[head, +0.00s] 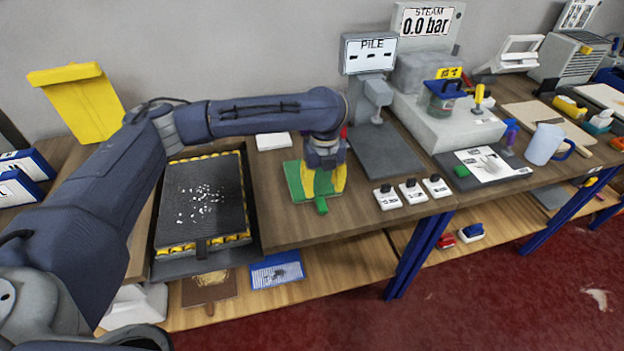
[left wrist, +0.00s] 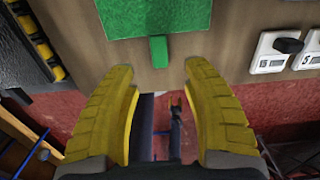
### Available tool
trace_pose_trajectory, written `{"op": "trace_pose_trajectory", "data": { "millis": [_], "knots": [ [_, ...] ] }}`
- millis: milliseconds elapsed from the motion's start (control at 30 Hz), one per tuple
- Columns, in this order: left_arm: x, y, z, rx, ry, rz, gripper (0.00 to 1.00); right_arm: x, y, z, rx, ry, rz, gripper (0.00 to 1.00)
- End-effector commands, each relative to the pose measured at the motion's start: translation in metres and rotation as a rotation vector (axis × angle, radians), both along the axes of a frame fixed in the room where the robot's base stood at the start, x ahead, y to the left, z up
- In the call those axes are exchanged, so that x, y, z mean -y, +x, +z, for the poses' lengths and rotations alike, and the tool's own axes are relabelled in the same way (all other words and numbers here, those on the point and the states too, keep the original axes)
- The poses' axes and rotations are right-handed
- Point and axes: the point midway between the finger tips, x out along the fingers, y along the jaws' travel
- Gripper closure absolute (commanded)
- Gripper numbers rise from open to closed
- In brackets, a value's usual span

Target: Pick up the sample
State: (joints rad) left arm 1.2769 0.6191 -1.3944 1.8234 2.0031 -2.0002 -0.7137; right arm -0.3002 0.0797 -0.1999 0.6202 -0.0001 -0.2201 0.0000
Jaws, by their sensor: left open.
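The sample looks to be the green square piece with a green tab. The green piece (head: 294,182) lies flat on the wooden bench, and its tab (head: 321,205) sticks out at the front. In the left wrist view the piece (left wrist: 155,15) is at the top, with the tab (left wrist: 158,52) below it. My left gripper (head: 324,190) points down over the piece and partly hides it. In the left wrist view its yellow fingers (left wrist: 160,72) are wide apart and empty, with the tab just beyond and between the tips.
A dark tray (head: 203,203) with yellow edging and white bits stands left of the green piece. A grey pile gauge (head: 370,56) stands behind right. Small labelled white blocks (head: 411,191) sit to the right. The bench front edge is close to the tab.

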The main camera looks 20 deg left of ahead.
Motion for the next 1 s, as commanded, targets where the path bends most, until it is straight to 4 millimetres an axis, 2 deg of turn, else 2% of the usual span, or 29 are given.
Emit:
{"op": "trace_pose_trajectory", "data": {
  "millis": [133,467,800,1000],
  "knots": [
    [0.0,0.0,-0.016,-0.002,-0.001,-0.001,0.51,0.0,0.0,0.0,0.0,0.0,0.0,0.56],
    [0.0,0.0,-0.03,-0.001,-0.001,0.001,0.51,0.0,0.0,0.0,0.0,0.0,0.0,0.56],
    [-0.002,0.0,-0.066,-0.001,-0.001,0.002,0.51,0.0,0.0,0.0,0.0,0.0,0.0,0.56],
    [-0.002,0.001,-0.075,0.001,-0.001,0.001,0.51,0.0,0.0,0.0,0.0,0.0,0.0,0.56]
  ]
}}
